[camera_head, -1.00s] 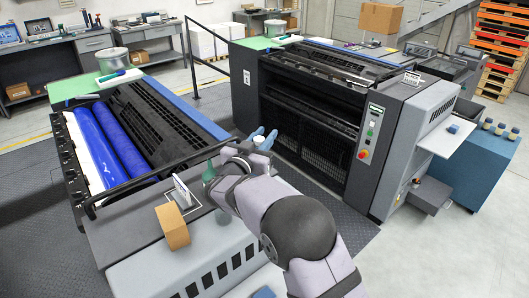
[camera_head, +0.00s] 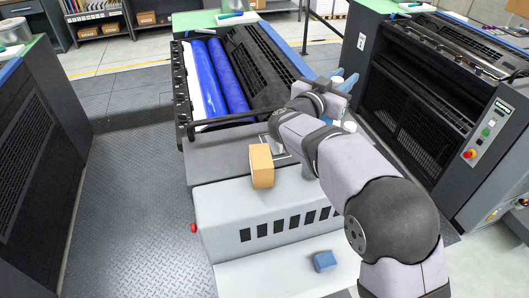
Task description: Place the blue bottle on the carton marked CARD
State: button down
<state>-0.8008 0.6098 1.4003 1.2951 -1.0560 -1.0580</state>
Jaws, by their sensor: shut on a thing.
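My gripper (camera_head: 338,80) is at the end of my arm, above the front part of the near press, to the upper right of the carton. It is shut on a pale blue thing that I take for the blue bottle; its outline cannot be told clearly from the fingers. A tan carton (camera_head: 262,166) stands on the grey board at the press's near end. No marking can be read on the side that shows. My gripper is well apart from the carton.
A white round top (camera_head: 349,127) shows just right of my arm. A blue block (camera_head: 325,261) lies on the low pale step. A second press (camera_head: 430,100) stands at right. The floor at left is clear.

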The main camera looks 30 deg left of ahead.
jog(key=s+a+r+n+y, duration=0.2)
jog(key=s+a+r+y, duration=0.1)
jog(key=s+a, duration=0.4)
jog(key=s+a+r+n+y, duration=0.1)
jog(key=s+a+r+y, duration=0.15)
jog(key=s+a, duration=0.45)
notch_tip(320, 180, down, 10)
jog(key=w+a+p, duration=0.1)
jog(key=shift+w+r+p, duration=0.15)
jog(key=shift+r+p, duration=0.1)
jog(key=shift+p, duration=0.1)
jog(key=shift+a+h, duration=0.1)
jog(key=shift+h, duration=0.15)
jog(key=shift+f, duration=0.2)
jog(key=c, duration=1.5)
grip_release()
jog(key=shift+o, duration=0.2)
jog(key=shift+r, duration=0.15)
jog(key=s+d+b, duration=0.1)
jog(key=s+b, duration=0.4)
jog(key=s, duration=0.7)
